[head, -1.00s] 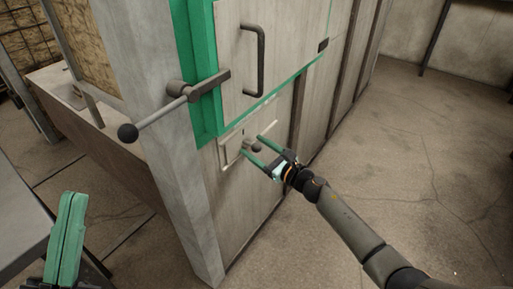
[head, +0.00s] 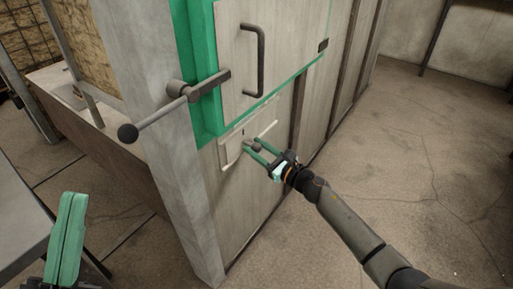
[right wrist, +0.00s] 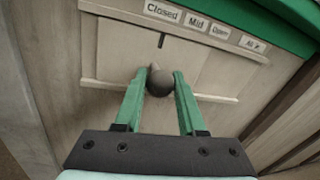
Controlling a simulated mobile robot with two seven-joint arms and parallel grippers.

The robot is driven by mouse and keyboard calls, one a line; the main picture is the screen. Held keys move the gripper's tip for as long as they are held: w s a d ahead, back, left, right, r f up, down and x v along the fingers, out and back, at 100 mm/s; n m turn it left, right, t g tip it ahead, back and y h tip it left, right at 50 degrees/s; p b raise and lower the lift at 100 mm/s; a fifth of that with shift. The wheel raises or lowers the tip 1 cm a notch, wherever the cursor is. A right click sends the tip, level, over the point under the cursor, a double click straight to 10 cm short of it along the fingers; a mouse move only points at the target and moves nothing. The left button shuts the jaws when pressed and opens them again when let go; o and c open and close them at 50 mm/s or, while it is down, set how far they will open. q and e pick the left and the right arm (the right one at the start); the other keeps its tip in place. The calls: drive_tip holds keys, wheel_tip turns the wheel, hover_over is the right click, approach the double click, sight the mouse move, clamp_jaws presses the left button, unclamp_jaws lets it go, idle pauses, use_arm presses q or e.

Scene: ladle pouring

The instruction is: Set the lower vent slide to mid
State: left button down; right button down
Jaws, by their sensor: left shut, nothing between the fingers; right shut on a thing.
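The lower vent slide is a pale plate (right wrist: 128,50) between two rails, low on the cabinet side; it also shows in the head view (head: 231,150). Its round dark knob (right wrist: 159,83) sits between the green fingers of my right gripper (right wrist: 159,80), which is shut on it. A dark tick mark (right wrist: 161,41) on the plate stands below the "Closed" label (right wrist: 163,12), left of the "Mid" label (right wrist: 197,24). My left gripper (head: 69,215) is shut and empty at the lower left of the head view.
A lever with a black ball end (head: 128,133) sticks out above and left of the slide. A door with a dark handle (head: 252,60) and green frame is above. A grey table (head: 18,222) is at the left. The floor on the right is clear.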

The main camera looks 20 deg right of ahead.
sight(253, 133)
use_arm(q)
drive_tip(key=shift+f, duration=0.1)
use_arm(e)
drive_tip(key=shift+f, duration=0.1)
idle(0.5)
